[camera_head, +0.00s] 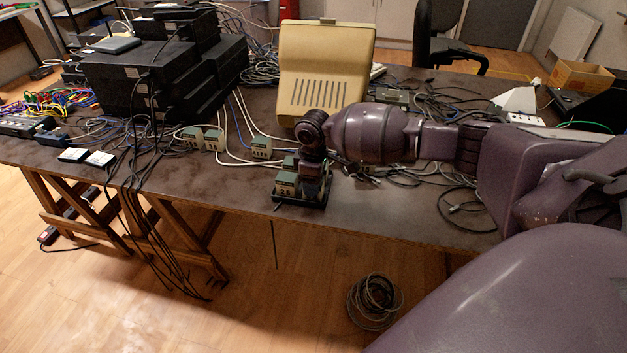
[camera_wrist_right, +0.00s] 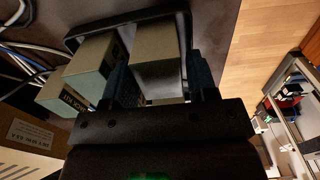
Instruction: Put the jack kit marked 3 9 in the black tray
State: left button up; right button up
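The black tray (camera_head: 318,204) lies at the table's front edge; its rim (camera_wrist_right: 72,42) shows in the right wrist view. My right gripper (camera_head: 314,178) points down over the tray. Its fingers (camera_wrist_right: 162,85) stand close on both sides of a grey-beige jack kit (camera_wrist_right: 158,52), whose mark I cannot read. It appears gripped, low at the tray. Another kit (camera_head: 286,186), with a mark like 2 8, stands in the tray beside it. Another kit (camera_head: 290,162) is just behind the tray. My left gripper is out of view.
A beige monitor-like case (camera_head: 328,65) stands behind the tray. Stacked black network boxes (camera_head: 160,85) and many loose cables (camera_head: 235,150) crowd the left. More cables (camera_head: 405,172) lie under my right arm. The table front left of the tray is clear (camera_head: 235,190).

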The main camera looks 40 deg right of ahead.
jog(key=shift+r, duration=0.1)
notch_tip(320, 180, up, 12)
jog(key=p, duration=0.2)
jog(key=s+a+f+t+y, duration=0.45)
jog(key=s+a+f, duration=0.75)
jog(key=a+f, duration=0.4)
jog(key=s+d+f+m+t+h, duration=0.2)
jog(key=s+m+t, duration=0.1)
jog(key=s, duration=0.6)
jog(key=s+d+f+m+t+h, duration=0.1)
jog(key=s+d+m+t+h, duration=0.1)
jog(key=s, duration=0.7)
jog(key=shift+d+f+m+t+h, duration=0.4)
jog(key=shift+d+m+t, duration=0.4)
jog(key=shift+m, duration=0.3)
jog(key=shift+a, duration=0.1)
